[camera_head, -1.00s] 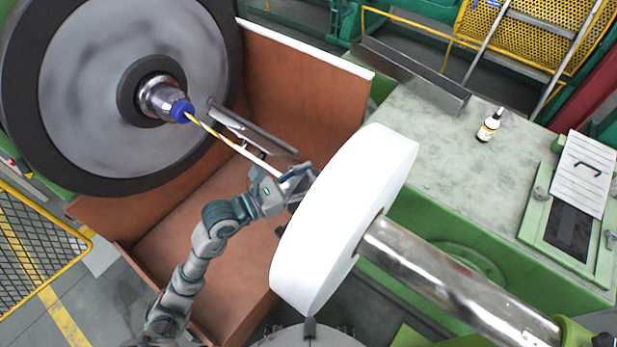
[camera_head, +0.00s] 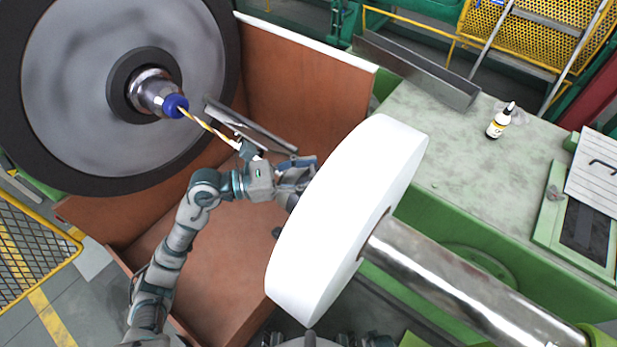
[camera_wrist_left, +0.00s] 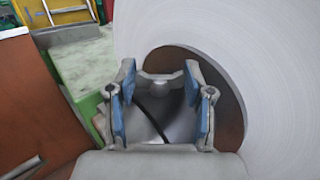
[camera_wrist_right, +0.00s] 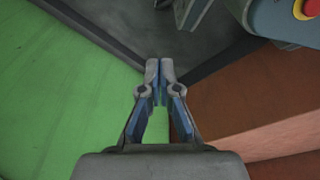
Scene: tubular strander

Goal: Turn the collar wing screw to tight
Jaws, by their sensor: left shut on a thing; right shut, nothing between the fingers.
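My left gripper (camera_head: 298,178) is at the left face of the large white disc (camera_head: 350,205), which hides its fingertips in the head view. In the left wrist view the left gripper (camera_wrist_left: 160,78) has its blue-padded fingers on either side of a small grey winged piece (camera_wrist_left: 162,88), which looks like the wing screw. It is shut on this piece, in front of the disc's dark central opening (camera_wrist_left: 232,105). How tight the screw is cannot be told. My right gripper (camera_wrist_right: 160,68) is shut and empty in the right wrist view.
A large grey wheel (camera_head: 70,90) with a blue-tipped spindle (camera_head: 174,105) stands at left. A yellow-striped rod (camera_head: 208,127) runs from it toward my left wrist. A steel shaft (camera_head: 450,280) leaves the disc at right. A brown trough (camera_head: 300,90) lies behind; a bottle (camera_head: 499,122) stands on the bench.

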